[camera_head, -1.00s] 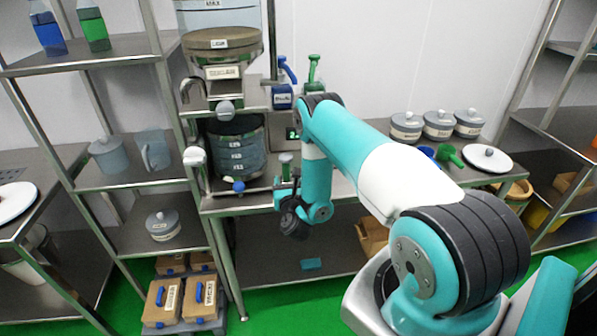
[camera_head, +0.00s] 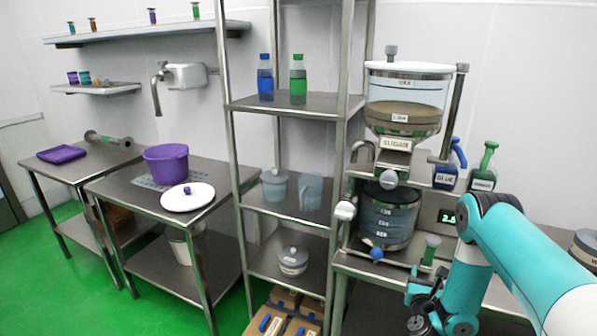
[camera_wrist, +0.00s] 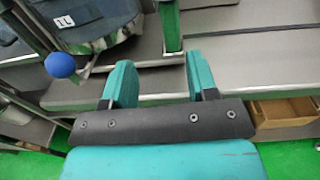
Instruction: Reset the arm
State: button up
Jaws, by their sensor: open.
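My gripper (camera_wrist: 160,82) shows in the wrist view with its two teal fingers apart and nothing between them. It faces the edge of the steel bench (camera_wrist: 260,80). In the head view my teal and white arm enters at the lower right, bent downward in front of the dispenser bench. The wrist is at the bottom edge there, and the fingertips are not clear in that view.
A sugar dispenser (camera_head: 405,108) stands over a dark container (camera_head: 388,215) on the bench. A blue knob (camera_wrist: 60,65) is close to the left of my gripper. A steel rack (camera_head: 290,215) and a table with a purple bucket (camera_head: 166,164) stand left. Green floor is free at lower left.

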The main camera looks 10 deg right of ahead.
jog(key=w+a+r+n+y+b, duration=0.1)
jog(key=w+a+r+n+y, duration=0.3)
jog(key=a+r+n+y, duration=0.4)
jog(key=w+a+r+n+y+b, duration=0.1)
jog(key=w+a+r+n+y, duration=0.2)
jog(key=a+r+n+y, duration=0.5)
jog(key=s+a+r+n+g, duration=0.3)
jog(key=s+a+n, duration=0.1)
jog(key=a+n, duration=0.25)
jog(key=s+a+r+n+g, duration=0.35)
jog(key=a+n, duration=0.25)
jog(key=n, duration=0.2)
jog(key=s+r+n+g+h, duration=0.1)
jog(key=s+n+g, duration=0.2)
jog(key=s+n, duration=0.3)
jog(key=s+r+n+g+b, duration=0.1)
jog(key=s+n, duration=0.5)
jog(key=s, duration=0.8)
jog(key=s+r+n+g+h+b, duration=0.1)
jog(key=s+r+n+g, duration=0.2)
jog(key=s, duration=0.7)
jog(key=n+g, duration=0.2)
jog(key=n, duration=0.1)
jog(key=shift+d+r+n+h, duration=0.2)
jog(key=shift+r+n+h, duration=0.05)
jog(key=shift+n+h, duration=0.1)
